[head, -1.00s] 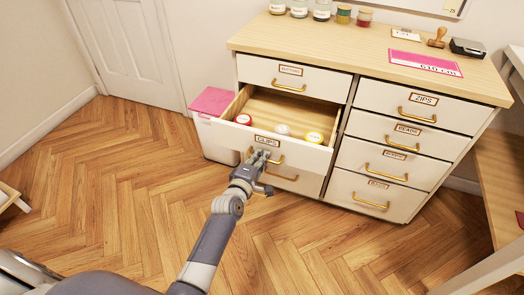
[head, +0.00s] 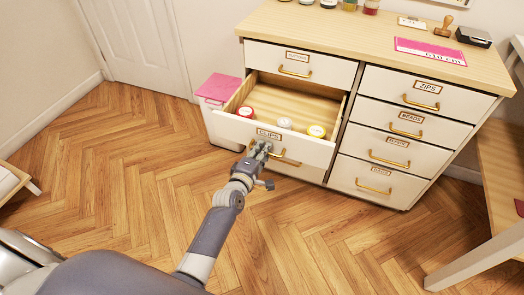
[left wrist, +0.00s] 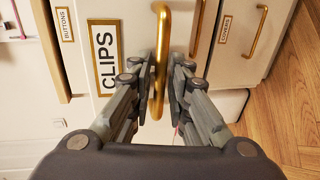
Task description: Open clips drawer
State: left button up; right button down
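The clips drawer (head: 225,121) is the second drawer down in the left column of the white cabinet. It is pulled well out, with its wooden inside showing. A red-lidded (head: 246,111), a white-lidded (head: 284,123) and a yellow-lidded container (head: 316,131) lie inside near the front. In the left wrist view its CLIPS label (left wrist: 105,58) stands beside the brass handle (left wrist: 161,60). My left gripper (left wrist: 162,88) has its fingers closed around this handle, one on each side. In the head view the left gripper (head: 262,150) is at the drawer front, partly hiding the handle. My right gripper is not in view.
A closed drawer (head: 297,61) sits above, and the right column (head: 408,122) of drawers is shut. A pink-topped white bin (head: 217,91) stands left of the cabinet. A table leg (head: 460,262) is at lower right. The wooden floor (head: 120,170) in front is clear.

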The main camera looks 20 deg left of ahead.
pick_arm(q)
jog(key=v, duration=1.2)
dwell(0.5)
